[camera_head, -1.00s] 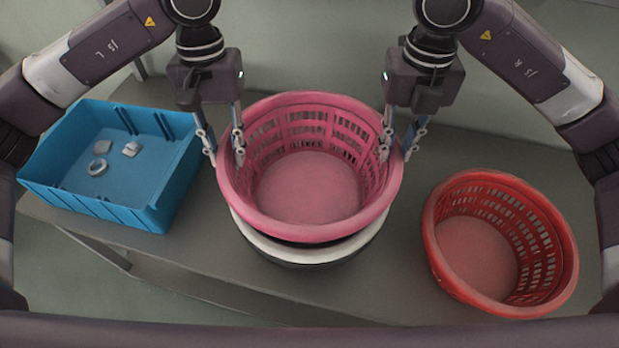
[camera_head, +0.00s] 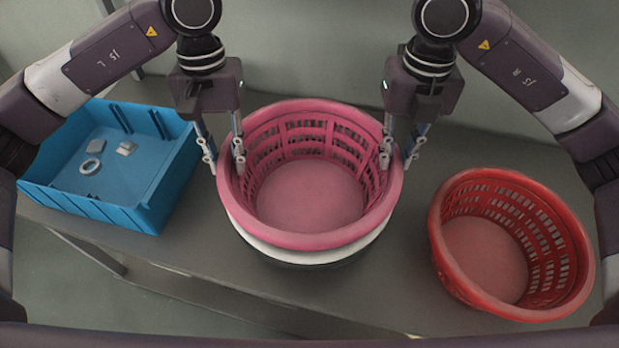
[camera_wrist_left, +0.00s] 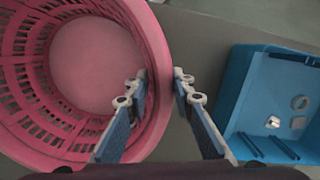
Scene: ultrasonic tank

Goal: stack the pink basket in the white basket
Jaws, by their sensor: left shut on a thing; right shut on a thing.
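The pink basket (camera_head: 310,239) sits in the middle of the table, over the white basket (camera_head: 312,257), whose rim shows as a white band below the pink rim at the front. Most of the white basket is hidden. My left gripper (camera_head: 224,160) is shut on the left side of the pink rim, one finger inside and one outside. In the left wrist view, the fingers (camera_wrist_left: 160,85) straddle the wall of the pink basket (camera_wrist_left: 158,50). My right gripper (camera_head: 400,155) is shut on the right side of the pink rim.
A blue tray (camera_head: 130,213) with several small light pieces stands at the left; it also shows in the left wrist view (camera_wrist_left: 235,100). A red basket (camera_head: 490,303) stands at the right. Bare table lies between the baskets and along the front.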

